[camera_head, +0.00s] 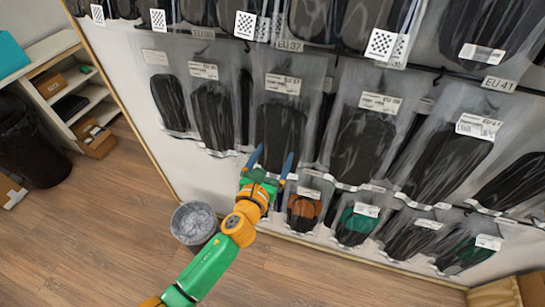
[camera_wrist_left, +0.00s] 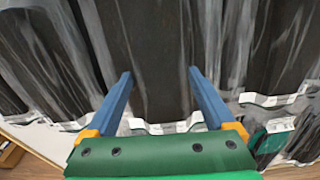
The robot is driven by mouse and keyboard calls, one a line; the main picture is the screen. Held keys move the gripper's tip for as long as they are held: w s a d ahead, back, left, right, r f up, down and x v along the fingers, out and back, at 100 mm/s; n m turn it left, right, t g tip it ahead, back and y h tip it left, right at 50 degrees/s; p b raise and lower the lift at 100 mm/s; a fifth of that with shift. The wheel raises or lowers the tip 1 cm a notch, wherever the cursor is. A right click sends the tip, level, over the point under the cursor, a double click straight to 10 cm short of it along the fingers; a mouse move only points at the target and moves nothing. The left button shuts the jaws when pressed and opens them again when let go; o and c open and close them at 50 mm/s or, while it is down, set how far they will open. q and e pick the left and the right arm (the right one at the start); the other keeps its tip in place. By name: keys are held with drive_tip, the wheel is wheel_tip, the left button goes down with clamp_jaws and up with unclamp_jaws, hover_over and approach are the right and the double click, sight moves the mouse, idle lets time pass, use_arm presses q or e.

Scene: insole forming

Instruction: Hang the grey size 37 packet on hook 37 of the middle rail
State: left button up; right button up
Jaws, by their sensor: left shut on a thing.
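A clear packet with a dark grey insole (camera_head: 280,125) and a white label that seems to read 37 is in the middle row, below the rail tag EU37 (camera_head: 289,45). Its top is close under that tag; whether it is on the hook is hidden. My left gripper (camera_head: 271,160) is at its lower end, one blue finger on each side, shut on the packet. In the left wrist view the dark packet (camera_wrist_left: 150,60) fills the space between and beyond the fingers (camera_wrist_left: 161,77). My right gripper is not in view.
Similar dark packets hang close on both sides, such as one at left (camera_head: 212,115) and one at right (camera_head: 360,140). A lower row holds a brown-orange packet (camera_head: 304,208) and a green one (camera_head: 355,226). A grey bin (camera_head: 194,222) stands on the floor; open floor lies at left.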

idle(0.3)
use_arm(q)
drive_tip(key=o, duration=1.1)
drive_tip(key=shift+o, duration=0.2)
drive_tip(key=shift+s, duration=0.15)
drive_tip(key=f+v, duration=0.1)
drive_tip(key=v, duration=0.6)
drive_tip(key=s+a+f+n+g+y, duration=0.1)
drive_tip(key=s+a+f+n+g, duration=0.15)
drive_tip(key=f+n, duration=0.35)
drive_tip(key=s+a+f+n+g+y, duration=0.1)
drive_tip(key=s+a+f+n+g, duration=0.15)
drive_tip(key=f+n, duration=0.45)
drive_tip(key=s+a+f+n+g+y, duration=0.2)
drive_tip(key=a+f+n, duration=0.15)
drive_tip(key=f, duration=0.55)
drive_tip(key=s+a+f+n+g, duration=0.2)
drive_tip(key=s+f+n, duration=0.3)
drive_tip(key=s+n, duration=0.2)
drive_tip(key=s+a+f+n+g, duration=0.3)
drive_tip(key=s+f+n, duration=0.2)
drive_tip(key=s, duration=0.6)
drive_tip(key=s+a+f+n+g+y, duration=0.1)
drive_tip(key=s+a+f+n+g, duration=0.2)
drive_tip(key=s+n, duration=0.6)
drive_tip(key=shift+s+a+f+p, duration=0.15)
drive_tip(key=shift+s+f+p, duration=0.15)
drive_tip(key=shift+f, duration=0.65)
